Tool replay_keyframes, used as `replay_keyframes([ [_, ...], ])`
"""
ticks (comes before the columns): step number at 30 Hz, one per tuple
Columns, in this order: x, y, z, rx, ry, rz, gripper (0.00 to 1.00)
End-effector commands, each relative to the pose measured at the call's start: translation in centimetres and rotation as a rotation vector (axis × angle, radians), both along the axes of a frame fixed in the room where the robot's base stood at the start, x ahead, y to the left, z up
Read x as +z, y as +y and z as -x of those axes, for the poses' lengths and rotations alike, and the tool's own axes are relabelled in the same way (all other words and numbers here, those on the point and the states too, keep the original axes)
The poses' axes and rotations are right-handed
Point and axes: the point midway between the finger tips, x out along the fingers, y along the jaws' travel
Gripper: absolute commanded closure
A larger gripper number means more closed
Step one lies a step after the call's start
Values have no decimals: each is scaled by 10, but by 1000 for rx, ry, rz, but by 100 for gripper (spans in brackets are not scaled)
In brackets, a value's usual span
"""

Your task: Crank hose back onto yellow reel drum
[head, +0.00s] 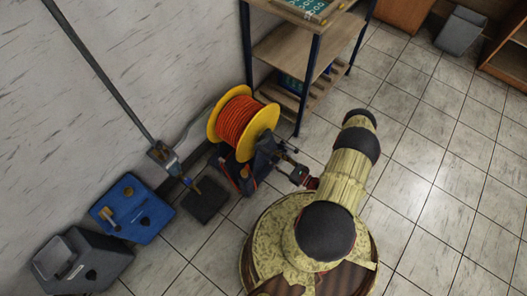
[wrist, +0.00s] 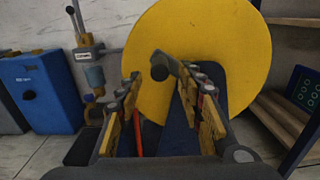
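The reel has yellow disc flanges (head: 257,120) with orange-red hose (head: 236,119) wound between them, on a dark stand by the wall. In the wrist view one yellow flange (wrist: 215,40) fills the upper middle, face on. A dark crank arm with a round black knob (wrist: 159,72) stands in front of it. My gripper (wrist: 163,92) is open, its fingers well apart to either side of the knob; I cannot tell whether either touches it. In the head view my gripper (head: 286,159) is at the right side of the reel. A loose hose end is not clearly visible.
A shelf rack (head: 294,60) stands just behind the reel. A blue box (head: 134,208), a grey machine (head: 80,262) and a dark floor plate (head: 205,199) lie to the left, below a wall pipe (head: 98,70). Tiled floor at right (head: 440,200) is clear.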

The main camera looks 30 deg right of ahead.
Motion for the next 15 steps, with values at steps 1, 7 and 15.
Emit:
replay_keyframes([
  [1,-1,3,-6,5,-1,1,62],
  [7,-1,13,-31,5,-1,3,62],
  [15,-1,22,-56,3,-1,2,62],
])
